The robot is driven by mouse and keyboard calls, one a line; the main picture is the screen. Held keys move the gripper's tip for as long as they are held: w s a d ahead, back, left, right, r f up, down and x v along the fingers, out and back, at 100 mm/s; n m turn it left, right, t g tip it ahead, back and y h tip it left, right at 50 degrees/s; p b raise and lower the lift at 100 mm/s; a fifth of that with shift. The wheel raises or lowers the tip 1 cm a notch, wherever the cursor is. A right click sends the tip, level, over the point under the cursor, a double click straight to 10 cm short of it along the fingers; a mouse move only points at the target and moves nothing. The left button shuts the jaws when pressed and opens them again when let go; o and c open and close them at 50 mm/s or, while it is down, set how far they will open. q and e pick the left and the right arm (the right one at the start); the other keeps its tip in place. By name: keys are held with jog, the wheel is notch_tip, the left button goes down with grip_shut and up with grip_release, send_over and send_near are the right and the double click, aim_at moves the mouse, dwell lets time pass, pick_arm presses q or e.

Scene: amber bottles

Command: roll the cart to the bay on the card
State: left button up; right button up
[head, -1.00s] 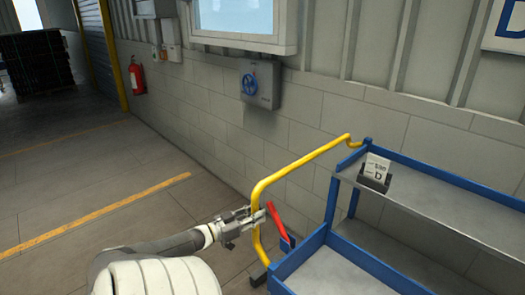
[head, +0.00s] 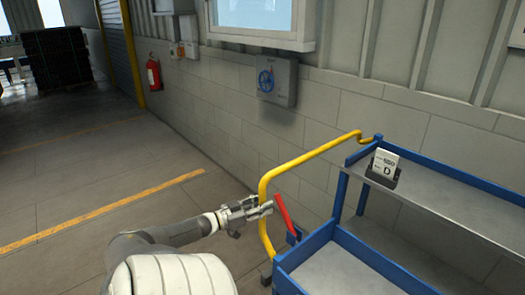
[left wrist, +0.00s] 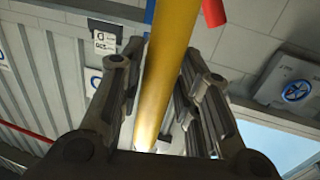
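The cart has blue-edged grey shelves; its upper shelf (head: 440,190) and lower tray (head: 335,272) show at the right of the head view. Its bent yellow push handle (head: 300,160) rises on the left side. The card (head: 384,166), marked with a D, stands in a dark holder on the upper shelf. My left gripper (head: 266,209) is at the upright part of the handle. My right gripper is not in view.
A red lever (head: 284,213) stands by the handle's foot. A block wall (head: 215,125) with a switch box (head: 277,81) and a fire extinguisher (head: 153,73) runs behind. The floor (head: 80,165) at left is open, with yellow lines. Dark stacked pallets (head: 57,65) stand far left.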

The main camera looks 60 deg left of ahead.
pick_arm(q)
jog(key=shift+o, duration=0.7)
jog(key=s, duration=1.2)
jog(key=shift+d, duration=0.2)
